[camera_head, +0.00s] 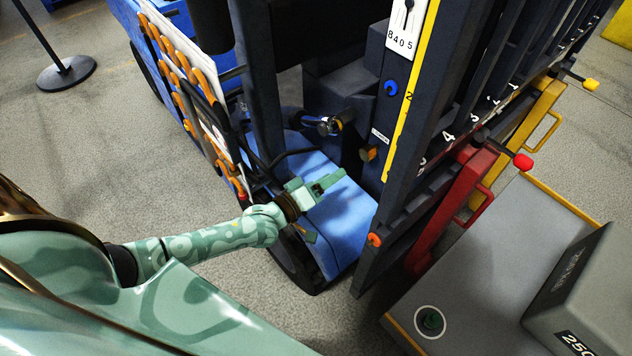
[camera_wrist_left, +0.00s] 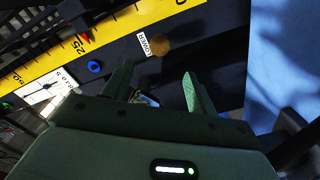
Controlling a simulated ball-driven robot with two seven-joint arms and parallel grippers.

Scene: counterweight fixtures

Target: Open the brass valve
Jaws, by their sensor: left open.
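The brass valve (camera_head: 368,153) is a small brass-coloured knob on the dark upright, just below a small white label (camera_head: 380,136). In the left wrist view the brass valve (camera_wrist_left: 160,47) shows as a round knob beside the label, which reads LOWER (camera_wrist_left: 145,46). My left gripper (camera_head: 328,183) is over the blue body, below and to the left of the valve and apart from it. In the left wrist view its two fingers (camera_wrist_left: 158,84) are spread, with the valve beyond them. The gripper is open and empty. My right gripper is not in view.
A blue knob (camera_head: 390,88) and a yellow scale (camera_head: 409,95) are on the same upright. A dark fitting (camera_head: 328,125) stands left of the valve. A board with orange hooks (camera_head: 187,75) is beside my left arm. A red handle (camera_head: 462,205) is at right.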

